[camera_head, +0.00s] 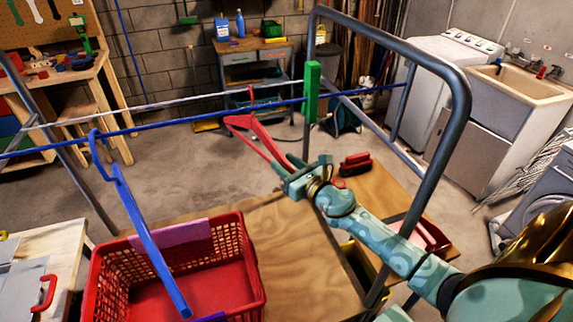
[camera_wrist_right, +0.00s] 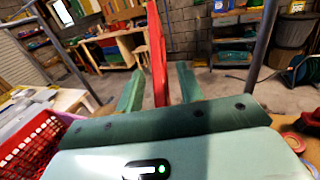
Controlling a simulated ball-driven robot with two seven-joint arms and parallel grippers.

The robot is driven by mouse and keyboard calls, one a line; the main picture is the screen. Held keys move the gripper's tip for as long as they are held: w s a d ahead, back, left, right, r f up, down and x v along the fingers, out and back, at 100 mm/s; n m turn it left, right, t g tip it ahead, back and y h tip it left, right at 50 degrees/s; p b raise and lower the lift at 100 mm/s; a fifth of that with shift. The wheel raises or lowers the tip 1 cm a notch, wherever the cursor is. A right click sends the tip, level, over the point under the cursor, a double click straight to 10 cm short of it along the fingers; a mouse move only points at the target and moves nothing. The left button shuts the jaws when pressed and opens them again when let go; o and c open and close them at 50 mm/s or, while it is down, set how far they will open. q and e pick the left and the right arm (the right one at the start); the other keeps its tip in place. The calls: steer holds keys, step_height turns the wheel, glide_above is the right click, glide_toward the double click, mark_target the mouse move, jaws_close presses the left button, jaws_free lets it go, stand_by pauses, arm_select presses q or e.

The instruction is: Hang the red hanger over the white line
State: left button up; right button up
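The red hanger (camera_head: 258,132) is up near the lines, tilted, with its hook crossing the white line (camera_head: 190,98) in the head view. I cannot tell whether the hook rests on that line. My right gripper (camera_head: 287,172) is at the hanger's lower end. In the right wrist view the red hanger (camera_wrist_right: 158,55) stands between the two green fingers (camera_wrist_right: 159,88), with gaps visible on both sides, so the gripper looks open around it. My left gripper is not in view.
A blue hanger (camera_head: 140,225) hangs from the blue line (camera_head: 200,125), above a red basket (camera_head: 240,262). A grey tube frame (camera_head: 440,75) with a green block (camera_head: 311,92) holds the lines. A wooden top (camera_head: 290,240) lies below. A washer and sink stand right.

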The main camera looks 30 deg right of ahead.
steer(key=shift+s, duration=0.1)
steer(key=s+d+b, duration=0.1)
steer(key=s+b, duration=0.2)
steer(key=s, duration=1.3)
steer(key=shift+d, duration=0.3)
